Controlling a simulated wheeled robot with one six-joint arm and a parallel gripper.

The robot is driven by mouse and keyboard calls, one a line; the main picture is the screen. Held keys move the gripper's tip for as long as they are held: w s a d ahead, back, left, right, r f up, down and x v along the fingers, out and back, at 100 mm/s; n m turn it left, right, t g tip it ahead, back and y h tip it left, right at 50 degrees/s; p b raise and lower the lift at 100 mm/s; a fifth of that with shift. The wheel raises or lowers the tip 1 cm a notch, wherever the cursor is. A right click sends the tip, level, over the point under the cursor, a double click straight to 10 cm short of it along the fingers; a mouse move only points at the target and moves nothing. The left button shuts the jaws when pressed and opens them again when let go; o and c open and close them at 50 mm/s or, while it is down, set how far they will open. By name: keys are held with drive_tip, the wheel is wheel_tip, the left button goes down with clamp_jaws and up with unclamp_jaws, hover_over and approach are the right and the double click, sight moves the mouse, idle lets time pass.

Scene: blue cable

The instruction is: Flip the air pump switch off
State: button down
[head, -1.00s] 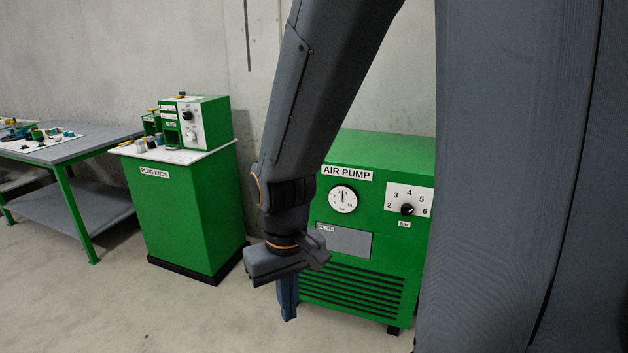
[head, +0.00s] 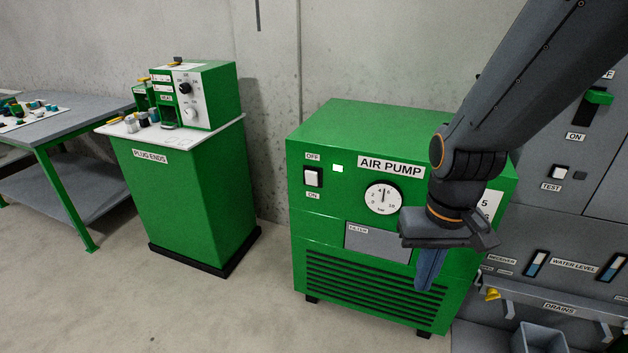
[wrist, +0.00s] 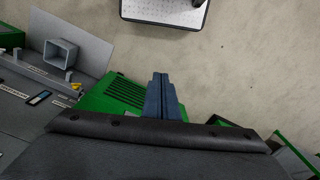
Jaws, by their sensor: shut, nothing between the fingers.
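The green air pump (head: 330,224) stands on the floor against the wall in the head view. Its white rocker switch (head: 313,178) sits at the upper left of the front, between an OFF label above and an ON label below. A small lit indicator (head: 338,169) is right of the switch. My gripper (head: 428,278) is shut and empty, pointing down in front of the pump's right side, well right of the switch. It also shows in the wrist view (wrist: 162,84), over the pump's vented part (wrist: 124,92). My arm hides part of the right dial panel.
A round gauge (head: 383,197) is on the pump front. The green PLUG ENDS cabinet (head: 185,195) stands to the left, with open floor between. A grey panel with drains (head: 560,308) and a grey bin (head: 540,338) are at the right.

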drive_tip(key=n+t+h+b, duration=0.2)
drive_tip(key=n+t+b, duration=0.9)
drive_tip(key=t+b, duration=0.5)
approach(309, 176)
drive_tip(key=s+a+f+g, duration=0.1)
drive_tip(key=s+f, duration=0.2)
drive_tip(key=f, duration=0.1)
drive_tip(key=s+a+n+t+h+b, duration=0.1)
drive_tip(key=a+h+b, duration=0.1)
drive_tip(key=s+a+n+t+h+b, duration=0.2)
drive_tip(key=b, duration=0.1)
drive_tip(key=shift+s+f+h, duration=0.1)
drive_tip(key=shift+s+h, duration=0.15)
drive_tip(key=shift+h, duration=0.15)
drive_tip(key=b+x, duration=0.2)
drive_tip(key=x, duration=1.2)
drive_tip(key=shift+r+b, duration=0.2)
drive_tip(key=shift+b, duration=0.2)
